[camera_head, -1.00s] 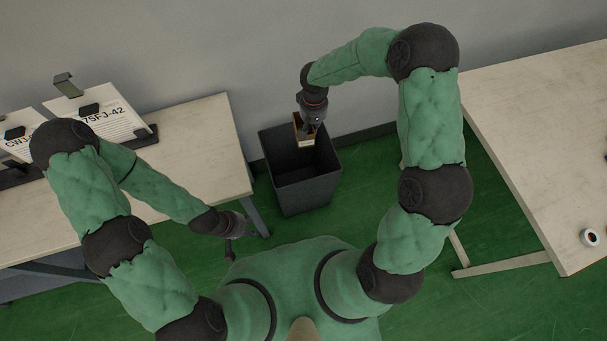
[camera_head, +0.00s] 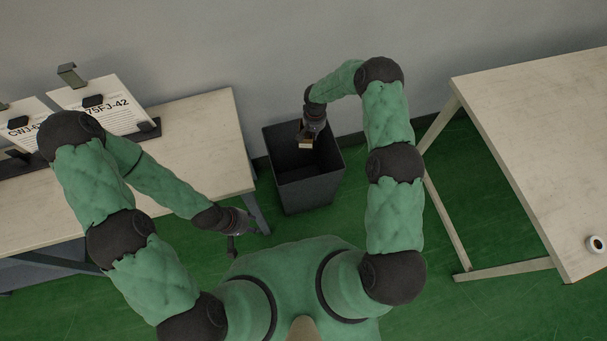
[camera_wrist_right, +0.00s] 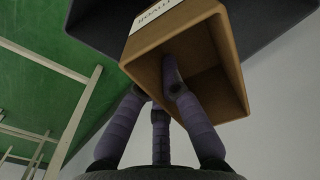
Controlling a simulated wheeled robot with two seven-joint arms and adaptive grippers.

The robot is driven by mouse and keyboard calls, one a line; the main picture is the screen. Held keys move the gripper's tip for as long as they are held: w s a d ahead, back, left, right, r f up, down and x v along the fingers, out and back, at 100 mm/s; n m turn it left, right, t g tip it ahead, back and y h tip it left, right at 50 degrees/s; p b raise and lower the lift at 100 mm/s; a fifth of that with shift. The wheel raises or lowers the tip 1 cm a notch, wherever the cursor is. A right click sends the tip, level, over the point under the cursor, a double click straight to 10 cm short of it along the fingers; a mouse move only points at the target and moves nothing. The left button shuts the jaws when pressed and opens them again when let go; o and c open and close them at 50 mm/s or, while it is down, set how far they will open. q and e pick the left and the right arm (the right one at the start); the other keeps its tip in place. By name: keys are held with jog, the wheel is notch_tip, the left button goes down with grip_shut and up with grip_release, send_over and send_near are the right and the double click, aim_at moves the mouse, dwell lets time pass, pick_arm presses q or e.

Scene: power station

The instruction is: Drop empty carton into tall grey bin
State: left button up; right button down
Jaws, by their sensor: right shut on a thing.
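The empty carton (camera_wrist_right: 218,55) is a small open brown box with a white printed label. In the head view the carton (camera_head: 306,145) shows small at the tip of my right gripper (camera_head: 308,138), over the mouth of the tall grey bin (camera_head: 308,190). My right gripper is shut on the carton; in the right wrist view its fingers (camera_wrist_right: 172,85) reach into the carton's open side. The bin's dark rim (camera_wrist_right: 98,25) shows behind the carton there. My left gripper (camera_head: 238,228) hangs by the left table's front corner, away from the bin; its fingers are too small to read.
The left table (camera_head: 200,150) carries clipped document boards (camera_head: 110,105). The right table (camera_head: 540,140) holds a small white roll (camera_head: 595,244). The wall stands close behind the bin. Green floor (camera_head: 380,160) is clear between the bin and the right table.

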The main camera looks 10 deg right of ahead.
jog(key=shift+f+b, duration=1.05)
jog(key=shift+f, duration=1.7)
jog(key=c, duration=1.3)
grip_release()
jog(key=shift+c, duration=0.2)
notch_tip(320, 180, up, 12)
jog(key=shift+s, duration=0.1)
